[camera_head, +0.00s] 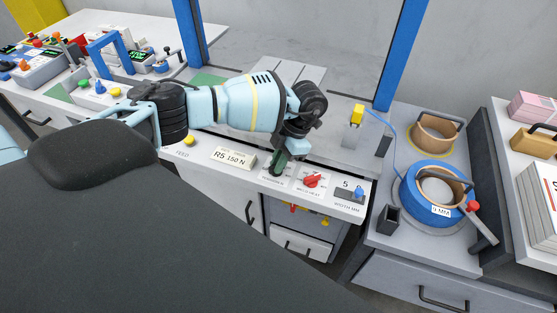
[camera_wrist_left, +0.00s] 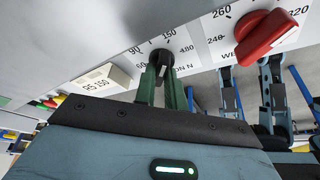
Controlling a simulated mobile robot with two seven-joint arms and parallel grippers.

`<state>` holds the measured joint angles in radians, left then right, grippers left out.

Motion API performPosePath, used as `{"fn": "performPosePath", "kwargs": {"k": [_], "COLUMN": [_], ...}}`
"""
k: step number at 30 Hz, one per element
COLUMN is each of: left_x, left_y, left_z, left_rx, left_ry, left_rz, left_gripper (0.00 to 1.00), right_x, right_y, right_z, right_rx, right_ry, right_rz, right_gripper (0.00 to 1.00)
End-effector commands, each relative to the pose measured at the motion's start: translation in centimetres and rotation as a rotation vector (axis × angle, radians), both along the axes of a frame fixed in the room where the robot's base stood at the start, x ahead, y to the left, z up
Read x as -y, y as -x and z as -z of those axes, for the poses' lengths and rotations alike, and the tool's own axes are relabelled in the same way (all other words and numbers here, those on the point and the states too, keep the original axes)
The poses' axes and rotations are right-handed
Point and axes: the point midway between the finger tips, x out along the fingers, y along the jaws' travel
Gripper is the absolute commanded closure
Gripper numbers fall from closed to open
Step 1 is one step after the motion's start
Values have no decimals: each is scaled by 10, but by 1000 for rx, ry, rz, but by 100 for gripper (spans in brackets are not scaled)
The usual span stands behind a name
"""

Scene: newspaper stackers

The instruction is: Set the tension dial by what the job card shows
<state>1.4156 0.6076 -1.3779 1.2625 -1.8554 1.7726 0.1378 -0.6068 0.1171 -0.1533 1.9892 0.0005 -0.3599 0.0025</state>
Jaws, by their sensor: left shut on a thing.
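The job card (camera_head: 233,157) lies on the white front panel and reads "R5 150 N". It also shows in the left wrist view (camera_wrist_left: 98,84). My left gripper (camera_head: 276,169) reaches down to the panel right of the card. In the left wrist view its two green fingers (camera_wrist_left: 161,84) are shut on the black tension dial (camera_wrist_left: 160,66). The scale around the dial shows 60, 90, 150 and 180. Fingers cover part of the dial, and I cannot tell its exact setting. My right gripper is not in view.
The red weld heat knob (camera_head: 312,180) sits close to the right of the tension dial. Further right is a width display (camera_head: 349,186) with a blue knob. A yellow button (camera_head: 188,140) is left of the card. A blue strap coil (camera_head: 424,199) stands at the right.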

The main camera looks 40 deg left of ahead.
Motion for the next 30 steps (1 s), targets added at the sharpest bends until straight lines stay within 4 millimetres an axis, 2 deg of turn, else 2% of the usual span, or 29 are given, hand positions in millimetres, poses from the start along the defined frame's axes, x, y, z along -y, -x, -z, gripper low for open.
{"fn": "performPosePath", "kwargs": {"k": [18,19,23,30], "left_x": [0,0,0,0], "left_y": [-1,-1,-1,0], "left_z": [-2,-2,-1,-1], "left_rx": [5,5,4,2], "left_ry": [1,1,1,1], "left_rz": [37,37,36,37], "left_gripper": [100,84,67,66], "right_x": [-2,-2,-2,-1], "right_y": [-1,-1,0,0], "right_z": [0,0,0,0], "right_rx": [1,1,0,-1], "right_ry": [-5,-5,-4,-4], "right_rz": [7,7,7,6], "right_gripper": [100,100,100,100]}}
